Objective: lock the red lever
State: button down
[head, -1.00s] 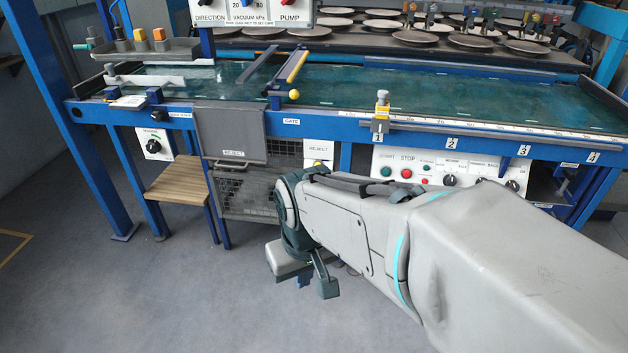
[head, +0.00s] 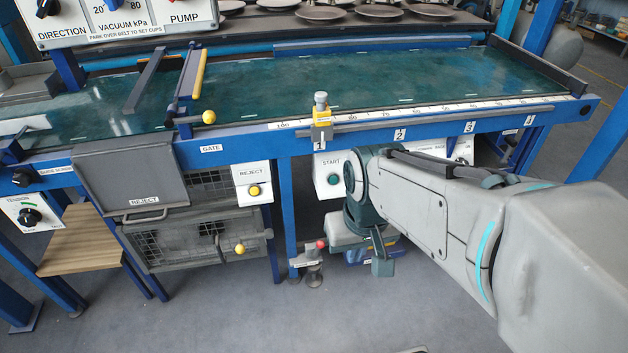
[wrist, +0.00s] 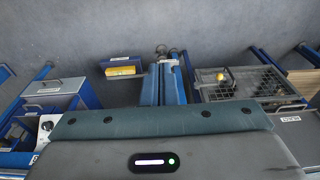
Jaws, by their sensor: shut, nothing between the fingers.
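A small red knob (head: 321,243), which looks like the end of the red lever, sits low by a grey foot fitting at a blue table leg. Its exact position, locked or not, is too small to tell. I cannot make out the red knob in the wrist view. My gripper (head: 382,266) hangs at the end of my arm, to the right of the red knob and apart from it in the picture. It is shut and empty. Its fingertips are not clearly shown, and part of the area behind it is hidden by my arm.
The blue-framed belt table (head: 247,142) stands above the knob. A wire reject crate (head: 190,240) is to the left, with a wooden step (head: 85,240) beyond. A blue box with a yellow label (wrist: 122,70) lies near the leg. Floor in front is clear.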

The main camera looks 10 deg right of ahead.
jog(key=shift+w, duration=0.1)
dwell(0.3)
jog(key=w+a+f+n+h+b, duration=0.15)
jog(key=w+f+b, duration=0.45)
jog(key=w+f, duration=0.7)
jog(key=w+a+f+n+h+b, duration=0.1)
jog(key=w+f+n+h+b, duration=0.35)
jog(key=w+f, duration=0.8)
jog(key=w+a+f+b, duration=0.2)
jog(key=w+f, duration=0.1)
jog(key=f, duration=0.4)
jog(key=w+a+f+y+b, duration=0.1)
jog(key=w+a+f+b, duration=0.2)
jog(key=f, duration=0.5)
jog(key=shift+w+n+t+y+b, duration=0.3)
jog(key=shift+w, duration=0.5)
jog(key=shift+d+f, duration=0.1)
jog(key=shift+f, duration=0.05)
jog(key=b, duration=0.6)
send_over(318, 251)
jog(key=s+a, duration=0.2)
jog(key=a, duration=0.1)
notch_tip(318, 251, down, 8)
jog(key=shift+d+f, duration=0.2)
jog(key=shift+f, duration=0.05)
